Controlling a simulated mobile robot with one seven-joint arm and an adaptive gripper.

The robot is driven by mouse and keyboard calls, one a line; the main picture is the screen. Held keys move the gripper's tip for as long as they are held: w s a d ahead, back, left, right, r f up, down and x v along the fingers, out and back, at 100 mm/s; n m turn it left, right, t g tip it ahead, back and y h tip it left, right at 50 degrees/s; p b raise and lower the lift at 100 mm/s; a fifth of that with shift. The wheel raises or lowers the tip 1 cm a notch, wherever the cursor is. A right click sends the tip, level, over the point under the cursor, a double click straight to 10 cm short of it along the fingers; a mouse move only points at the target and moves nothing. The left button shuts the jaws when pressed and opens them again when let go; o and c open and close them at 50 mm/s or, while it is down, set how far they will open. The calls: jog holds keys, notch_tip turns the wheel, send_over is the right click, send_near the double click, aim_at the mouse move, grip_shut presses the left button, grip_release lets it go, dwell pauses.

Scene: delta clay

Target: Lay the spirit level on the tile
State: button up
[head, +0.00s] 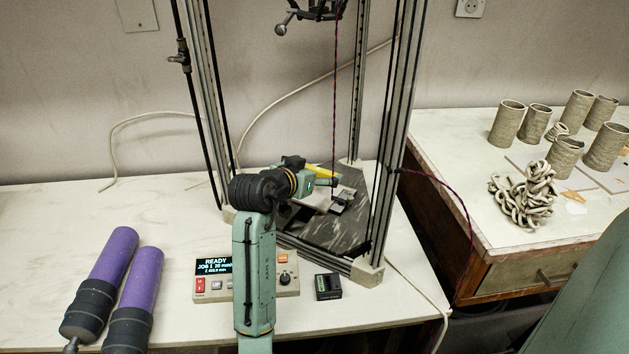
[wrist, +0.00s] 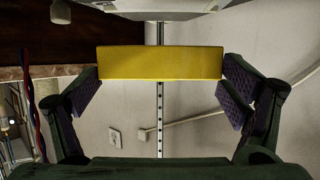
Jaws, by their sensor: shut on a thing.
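The spirit level is a yellow bar (wrist: 160,62) held crosswise between the two fingers of my gripper (wrist: 160,72) in the wrist view. The dark finger pads meet its two ends, so the gripper is shut on it. In the head view a bit of the yellow level (head: 322,170) shows beside my gripper (head: 326,181), inside the metal frame. A pale flat piece, seemingly the tile (head: 316,202), lies below it on the dark bed, partly hidden by my arm. I cannot tell whether the level touches it.
Metal uprights (head: 378,150) surround the dark bed (head: 325,236). A side table on the right holds clay cylinders (head: 507,122) and a coil heap (head: 522,198).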

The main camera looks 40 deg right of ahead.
aim_at(315, 196)
jog(key=shift+f, duration=1.65)
jog(key=shift+f, duration=0.45)
jog(key=o, duration=0.9)
jog(key=shift+r, duration=0.15)
